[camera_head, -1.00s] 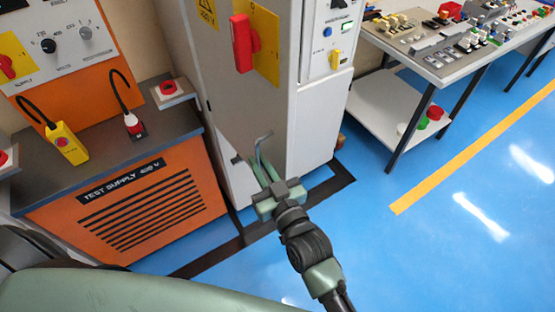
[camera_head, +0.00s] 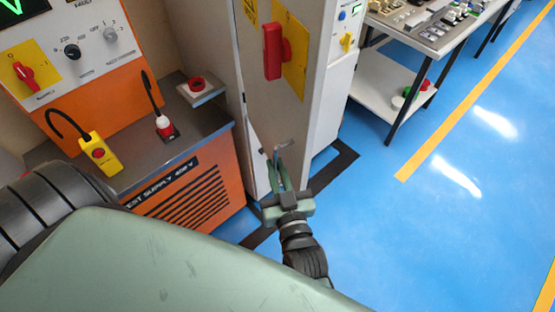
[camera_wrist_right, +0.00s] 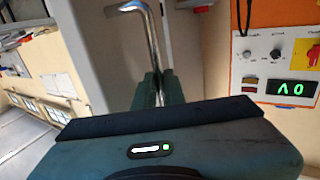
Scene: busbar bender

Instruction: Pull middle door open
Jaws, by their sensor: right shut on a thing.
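The middle door (camera_head: 290,110) is a tall grey panel with a red rotary switch (camera_head: 273,52) on a yellow plate. It stands ajar, swung out from the cabinet (camera_head: 205,45), with its free edge on the left. My right gripper (camera_head: 279,168) is shut on the bent metal door handle (camera_head: 285,145) low on the panel. In the right wrist view the shiny handle (camera_wrist_right: 152,45) runs down between the fingers. My left gripper is not in view.
An orange test supply bench (camera_head: 190,190) stands close on the left, with a yellow pendant (camera_head: 100,153) on top. A table of parts (camera_head: 425,30) is at the back right. The blue floor (camera_head: 440,230) on the right is clear.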

